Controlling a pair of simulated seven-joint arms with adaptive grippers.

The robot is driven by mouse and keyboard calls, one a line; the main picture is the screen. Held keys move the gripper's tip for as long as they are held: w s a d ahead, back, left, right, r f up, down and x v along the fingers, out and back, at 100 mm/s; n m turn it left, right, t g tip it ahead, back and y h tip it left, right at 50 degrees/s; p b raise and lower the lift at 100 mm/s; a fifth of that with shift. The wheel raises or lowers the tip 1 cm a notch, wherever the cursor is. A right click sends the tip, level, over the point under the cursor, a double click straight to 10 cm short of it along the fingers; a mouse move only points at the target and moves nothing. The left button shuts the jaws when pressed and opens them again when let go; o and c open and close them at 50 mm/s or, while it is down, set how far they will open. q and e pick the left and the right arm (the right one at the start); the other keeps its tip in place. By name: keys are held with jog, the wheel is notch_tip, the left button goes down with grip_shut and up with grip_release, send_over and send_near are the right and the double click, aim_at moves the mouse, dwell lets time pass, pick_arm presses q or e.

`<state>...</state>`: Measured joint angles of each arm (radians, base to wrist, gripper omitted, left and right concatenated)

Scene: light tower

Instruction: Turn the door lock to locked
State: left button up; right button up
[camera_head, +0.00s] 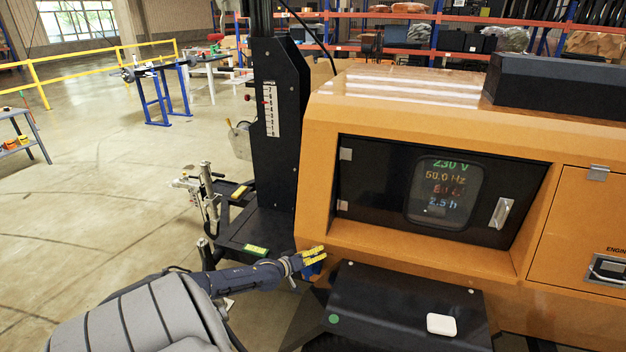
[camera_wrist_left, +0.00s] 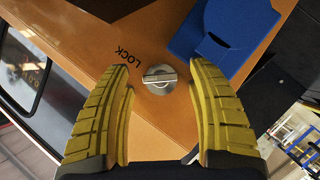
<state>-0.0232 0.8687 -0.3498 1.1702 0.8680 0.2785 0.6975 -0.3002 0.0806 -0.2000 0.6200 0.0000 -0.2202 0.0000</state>
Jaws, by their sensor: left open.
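The door lock (camera_wrist_left: 160,78) is a round silver disc with a raised bar, set in an orange panel. The word LOCK (camera_wrist_left: 127,58) is printed on the panel beside it. The bar lies roughly across the left wrist picture and does not point straight at the word. My left gripper (camera_wrist_left: 160,68) is open, with its yellow fingers on either side of the lock. I cannot tell whether they touch it. In the head view the left gripper (camera_head: 313,255) is at the lower left corner of the orange machine (camera_head: 318,190); the lock does not show there. My right gripper is not in view.
A blue part (camera_wrist_left: 222,35) sits close beside the lock. The machine has a dark door (camera_head: 375,190) with a lit display (camera_head: 446,195) and a silver handle (camera_head: 501,212). A black mast (camera_head: 278,130) stands left of the machine. Open floor lies at the left.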

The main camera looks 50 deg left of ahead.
pick_arm(q)
jog(key=shift+o, duration=0.2)
grip_shut()
dwell(0.4)
